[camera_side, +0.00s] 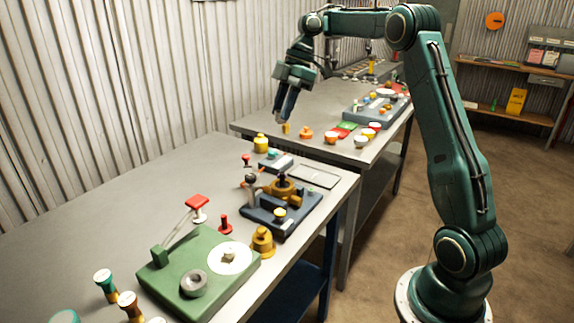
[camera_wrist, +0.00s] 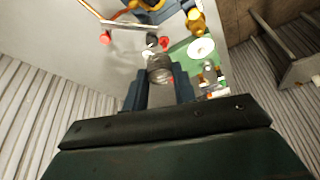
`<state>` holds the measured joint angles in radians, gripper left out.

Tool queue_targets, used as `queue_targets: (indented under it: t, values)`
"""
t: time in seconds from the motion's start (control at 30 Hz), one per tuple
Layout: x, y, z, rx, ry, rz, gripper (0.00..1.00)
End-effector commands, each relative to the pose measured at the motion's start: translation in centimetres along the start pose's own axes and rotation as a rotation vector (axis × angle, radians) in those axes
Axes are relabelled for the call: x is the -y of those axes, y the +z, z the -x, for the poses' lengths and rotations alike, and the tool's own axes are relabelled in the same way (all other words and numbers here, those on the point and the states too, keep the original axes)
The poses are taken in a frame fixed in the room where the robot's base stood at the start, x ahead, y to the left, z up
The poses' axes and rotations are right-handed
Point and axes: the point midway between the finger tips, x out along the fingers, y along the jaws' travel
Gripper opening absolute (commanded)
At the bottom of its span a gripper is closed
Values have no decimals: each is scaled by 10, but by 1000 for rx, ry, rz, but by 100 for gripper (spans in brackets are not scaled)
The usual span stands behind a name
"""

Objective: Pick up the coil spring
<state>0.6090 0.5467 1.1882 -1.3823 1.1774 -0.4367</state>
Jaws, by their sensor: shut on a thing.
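My gripper (camera_side: 281,115) is above the grey bench, its fingers pointing down. In the wrist view my gripper (camera_wrist: 160,82) has its two dark fingers on either side of a grey, ridged, round piece, which looks like the coil spring (camera_wrist: 159,70). The fingers are shut on it. In the side view the spring is too small and too covered by the fingers to make out. A small yellow piece (camera_side: 286,128) shows just below the fingertips; I cannot tell whether it touches them.
The near bench holds a green device with a white disc (camera_side: 229,257), a dark blue fixture (camera_side: 283,221) and several knobs. The far bench carries an orange knob (camera_side: 305,133), small cups and a blue-grey tray (camera_side: 364,119). A corrugated wall stands at the left.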

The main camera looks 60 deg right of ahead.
Motion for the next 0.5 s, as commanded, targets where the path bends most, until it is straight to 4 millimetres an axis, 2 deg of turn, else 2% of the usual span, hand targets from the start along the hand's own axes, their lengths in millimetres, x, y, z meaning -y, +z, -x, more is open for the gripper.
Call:
queue_targets:
  t: [0.5]
  values:
    - [1, -2, 7, 3, 1, -1, 6]
